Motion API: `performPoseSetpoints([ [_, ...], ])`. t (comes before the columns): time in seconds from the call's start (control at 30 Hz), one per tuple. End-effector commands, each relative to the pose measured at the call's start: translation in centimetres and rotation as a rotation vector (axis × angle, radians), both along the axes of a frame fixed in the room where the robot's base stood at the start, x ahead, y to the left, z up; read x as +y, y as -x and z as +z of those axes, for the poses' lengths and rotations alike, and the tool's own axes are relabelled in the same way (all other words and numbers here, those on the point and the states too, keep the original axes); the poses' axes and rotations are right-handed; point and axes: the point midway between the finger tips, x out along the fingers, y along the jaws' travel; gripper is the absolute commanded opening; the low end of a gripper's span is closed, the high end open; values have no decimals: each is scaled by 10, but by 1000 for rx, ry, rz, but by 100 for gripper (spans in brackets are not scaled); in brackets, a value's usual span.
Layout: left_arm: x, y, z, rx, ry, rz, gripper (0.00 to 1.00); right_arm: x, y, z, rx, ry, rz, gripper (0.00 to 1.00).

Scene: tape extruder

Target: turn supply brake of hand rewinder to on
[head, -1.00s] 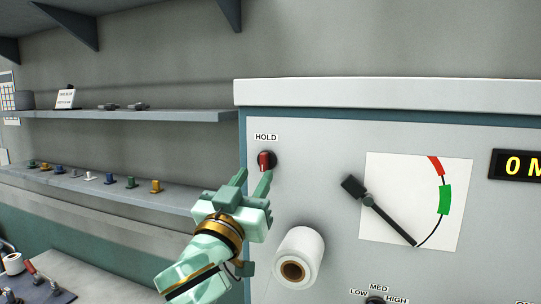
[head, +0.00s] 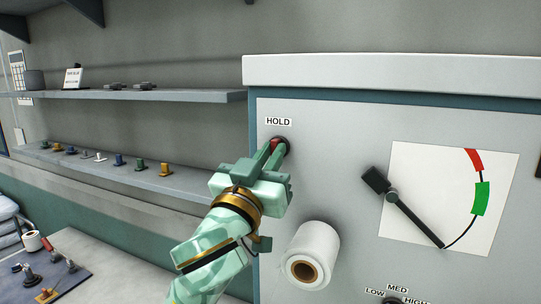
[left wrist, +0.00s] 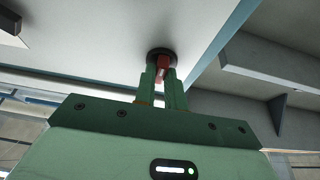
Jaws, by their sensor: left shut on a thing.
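A red knob (head: 279,144) on a round dark base sits under a HOLD label (head: 278,121) on the pale machine panel. My left gripper (head: 271,153) reaches up to it from below left. In the left wrist view its two fingers (left wrist: 162,76) are shut on the red knob (left wrist: 162,65), one on each side. In the head view the fingers partly hide the knob. A small device with a white roll (head: 31,241) and a red handle (head: 47,243) stands at the lower left, far from the gripper. I cannot make out a marked supply brake on it.
A white roll (head: 311,252) sticks out of the panel below and right of my gripper. A dial (head: 450,195) with a dark pointer arm is to the right. A LOW/MED/HIGH selector (head: 396,299) is below. Shelves (head: 150,95) with small items line the left wall.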

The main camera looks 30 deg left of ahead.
Motion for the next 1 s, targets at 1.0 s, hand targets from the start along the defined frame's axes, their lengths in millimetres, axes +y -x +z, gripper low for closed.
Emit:
performPoseSetpoints([
  [1.0, 5, -1, 6, 47, -717, 1, 0, 1, -7, 105, -13, -1, -1, 36],
])
